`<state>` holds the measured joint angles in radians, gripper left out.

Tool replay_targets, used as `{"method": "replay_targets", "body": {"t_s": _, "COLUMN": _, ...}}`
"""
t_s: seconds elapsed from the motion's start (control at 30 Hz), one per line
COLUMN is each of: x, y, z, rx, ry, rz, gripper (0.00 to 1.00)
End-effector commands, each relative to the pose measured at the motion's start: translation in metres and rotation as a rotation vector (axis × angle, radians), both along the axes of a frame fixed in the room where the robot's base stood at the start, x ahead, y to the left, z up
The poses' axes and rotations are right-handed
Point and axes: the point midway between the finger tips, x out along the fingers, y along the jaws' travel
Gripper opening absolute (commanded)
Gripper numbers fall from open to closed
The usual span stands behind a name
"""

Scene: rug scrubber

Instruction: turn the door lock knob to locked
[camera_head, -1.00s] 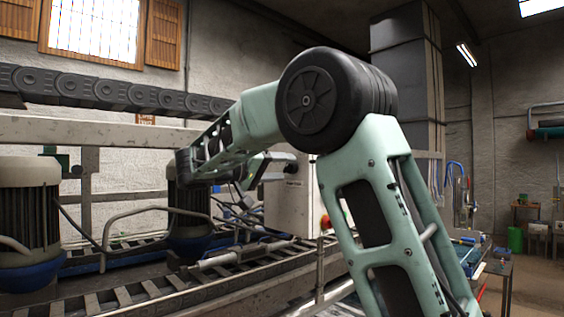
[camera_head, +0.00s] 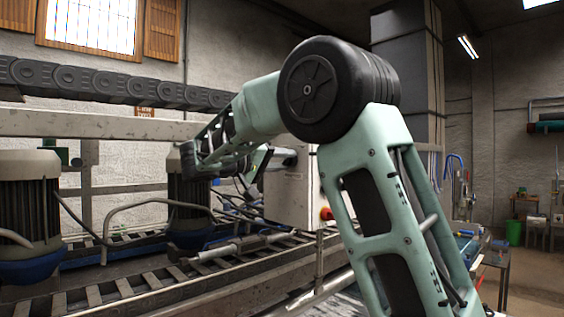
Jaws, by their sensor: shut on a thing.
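A pale control box (camera_head: 290,195) stands behind my arm, near the middle of the view. My arm's wrist reaches across to the box's upper left side. My gripper (camera_head: 264,160) is small and partly hidden there, against the box. It is shut on a dark part at the box's upper edge, which I take to be the door lock knob (camera_head: 284,157). The knob's shape and the angle it is turned to are too small to tell.
A red button (camera_head: 326,214) sits on the box's right side, close to my arm. Motors with dark ribbed bodies (camera_head: 28,210) stand at left on a slatted conveyor (camera_head: 130,290). A pale beam (camera_head: 90,125) and dark chain (camera_head: 110,88) run above. Free floor shows at far right.

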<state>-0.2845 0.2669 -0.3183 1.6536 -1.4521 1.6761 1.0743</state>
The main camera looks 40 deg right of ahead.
Motion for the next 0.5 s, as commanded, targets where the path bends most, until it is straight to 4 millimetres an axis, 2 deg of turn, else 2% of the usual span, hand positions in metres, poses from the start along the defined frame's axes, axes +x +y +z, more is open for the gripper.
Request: {"method": "replay_targets", "body": {"t_s": 0.5, "x": 0.0004, "y": 0.0008, "z": -0.0037, "rx": 0.025, "ry": 0.411, "rz": 0.003, "gripper": 0.07}}
